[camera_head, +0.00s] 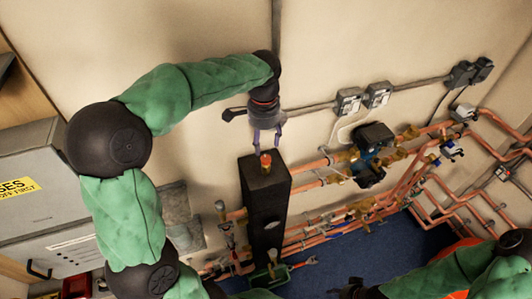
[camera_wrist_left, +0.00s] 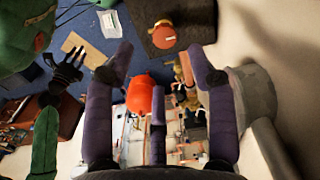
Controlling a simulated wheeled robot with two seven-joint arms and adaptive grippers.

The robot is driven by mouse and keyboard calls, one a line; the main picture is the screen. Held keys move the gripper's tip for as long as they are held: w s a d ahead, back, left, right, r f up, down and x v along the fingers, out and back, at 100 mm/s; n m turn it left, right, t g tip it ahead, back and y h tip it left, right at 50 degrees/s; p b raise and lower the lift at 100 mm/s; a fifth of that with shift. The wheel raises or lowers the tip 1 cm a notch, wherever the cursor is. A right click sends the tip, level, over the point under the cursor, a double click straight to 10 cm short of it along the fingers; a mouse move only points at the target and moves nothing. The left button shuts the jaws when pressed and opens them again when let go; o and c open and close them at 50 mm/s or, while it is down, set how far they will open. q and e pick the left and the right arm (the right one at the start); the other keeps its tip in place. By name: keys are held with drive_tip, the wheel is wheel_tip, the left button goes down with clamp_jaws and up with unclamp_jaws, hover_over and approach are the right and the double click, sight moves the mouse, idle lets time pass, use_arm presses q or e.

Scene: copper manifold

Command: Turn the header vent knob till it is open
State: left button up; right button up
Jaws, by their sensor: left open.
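The header vent knob (camera_head: 266,159) is a small orange-red cap on brass, on top of the tall black header (camera_head: 266,215). In the left wrist view the knob (camera_wrist_left: 163,36) shows a pale mark and sits on the dark header top (camera_wrist_left: 190,18). My left gripper (camera_head: 267,142) is open and empty, pointing down just above the knob. In the wrist view its purple fingers (camera_wrist_left: 160,62) are spread, with the knob just beyond the fingertips; no contact is visible. My right gripper (camera_head: 352,287) is low at the bottom edge, dark and partly cut off.
Copper pipes (camera_head: 420,180) with valves and a dark pump (camera_head: 372,142) run right of the header. Grey wall boxes (camera_head: 362,98) sit behind. A grey cabinet (camera_head: 35,190) stands at the left. Blue floor (camera_head: 350,260) lies below. The air above the header is clear around my gripper.

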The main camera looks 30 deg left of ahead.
sight(266, 158)
use_arm(q)
drive_tip(key=f, duration=0.4)
drive_tip(key=w+f, duration=0.1)
drive_tip(key=f, duration=0.1)
drive_tip(key=shift+f, duration=0.1)
drive_tip(key=shift+s+f, duration=0.2)
drive_tip(key=shift+f, duration=0.4)
drive_tip(key=shift+w+f, duration=0.15)
drive_tip(key=shift+f, duration=0.1)
clamp_jaws()
